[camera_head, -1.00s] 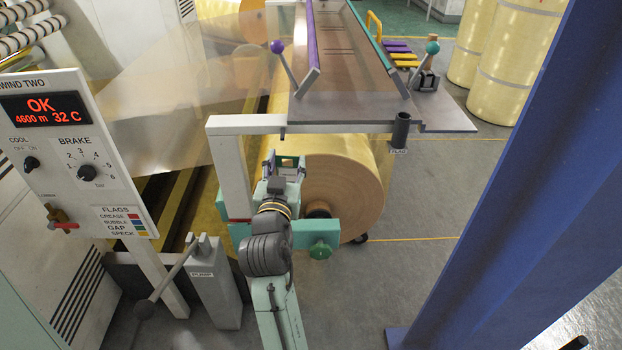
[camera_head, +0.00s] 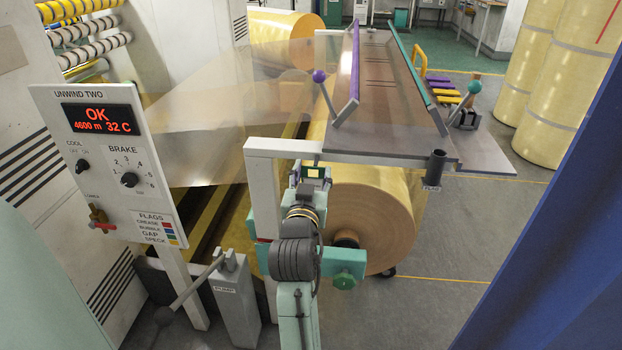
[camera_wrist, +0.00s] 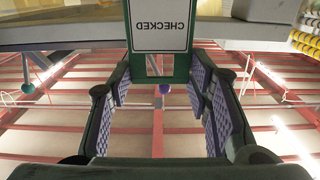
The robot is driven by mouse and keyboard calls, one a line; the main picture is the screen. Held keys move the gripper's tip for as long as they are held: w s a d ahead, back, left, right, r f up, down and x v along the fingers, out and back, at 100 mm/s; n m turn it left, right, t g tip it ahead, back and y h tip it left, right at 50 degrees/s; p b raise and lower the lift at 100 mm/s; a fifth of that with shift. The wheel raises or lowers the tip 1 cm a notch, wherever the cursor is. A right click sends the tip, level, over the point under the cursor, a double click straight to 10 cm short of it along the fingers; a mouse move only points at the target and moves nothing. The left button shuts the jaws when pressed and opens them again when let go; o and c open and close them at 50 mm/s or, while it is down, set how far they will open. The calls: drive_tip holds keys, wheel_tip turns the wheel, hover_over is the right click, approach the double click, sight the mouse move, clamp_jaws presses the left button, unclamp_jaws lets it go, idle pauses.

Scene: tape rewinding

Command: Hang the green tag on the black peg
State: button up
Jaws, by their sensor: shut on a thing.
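The green tag (camera_wrist: 162,40) has a white face reading CHECKED, which appears upside down at the top centre of the wrist view. It also shows small in the head view (camera_head: 314,170), in front of the paper roll's upper left. My gripper (camera_head: 312,178) is shut on the tag, just below the pale beam end. In the wrist view, its dark fingers with ridged purple pads (camera_wrist: 165,95) flank the middle, with the tag beyond. I cannot make out the black peg for certain in either view.
A pale frame (camera_head: 262,190) stands left of my gripper, and its beam runs below the grey table (camera_head: 400,150). The large tan roll (camera_head: 385,225) is close on the right. A dark FLAG tube (camera_head: 436,168) hangs at the table's corner. The control panel (camera_head: 110,165) stands left.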

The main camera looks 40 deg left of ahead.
sight(316, 163)
drive_tip(key=shift+x, duration=2.6)
drive_tip(key=shift+w+a+f+b, duration=0.35)
drive_tip(key=shift+w+f+b, duration=0.05)
drive_tip(key=shift+w+f, duration=0.3)
drive_tip(key=o, duration=0.9)
drive_tip(key=v, duration=1.2)
drive_tip(key=shift+s, duration=0.1)
